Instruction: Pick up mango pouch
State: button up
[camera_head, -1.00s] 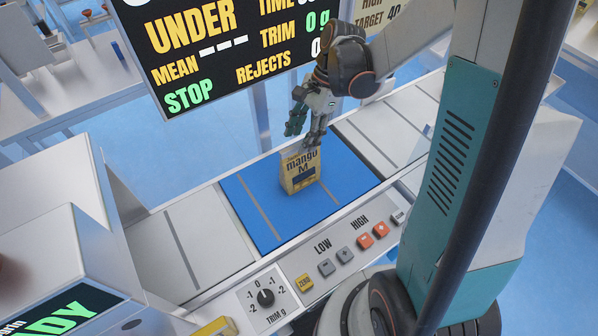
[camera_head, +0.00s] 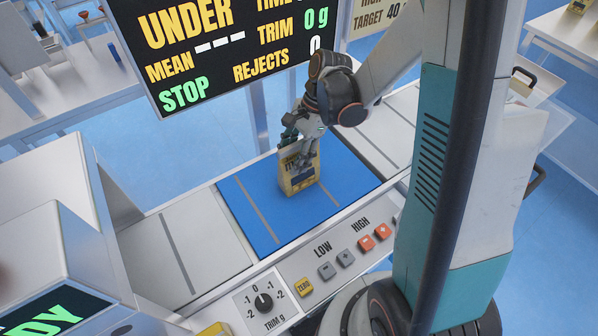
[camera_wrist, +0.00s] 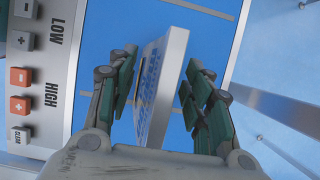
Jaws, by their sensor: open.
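The mango pouch (camera_head: 299,178), tan with a dark label, stands upright on the blue weighing belt (camera_head: 262,203). In the head view my gripper (camera_head: 303,150) is at its top, and the fingers partly cover the lettering. In the wrist view the pouch (camera_wrist: 163,85) shows edge-on, with a pale rim, between the two green finger pads of my gripper (camera_wrist: 160,88). The fingers are open, one on each side, with a visible gap to the pouch on both sides.
A control panel with coloured buttons (camera_head: 345,257) and a trim dial (camera_head: 264,302) runs along the near side. A large display (camera_head: 225,45) hangs behind the belt. Grey conveyor sections (camera_head: 190,250) lie on either side of the blue belt.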

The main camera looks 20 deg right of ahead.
jog(key=shift+f+b, duration=0.25)
jog(key=shift+b, duration=0.1)
dwell(0.5)
grip_shut()
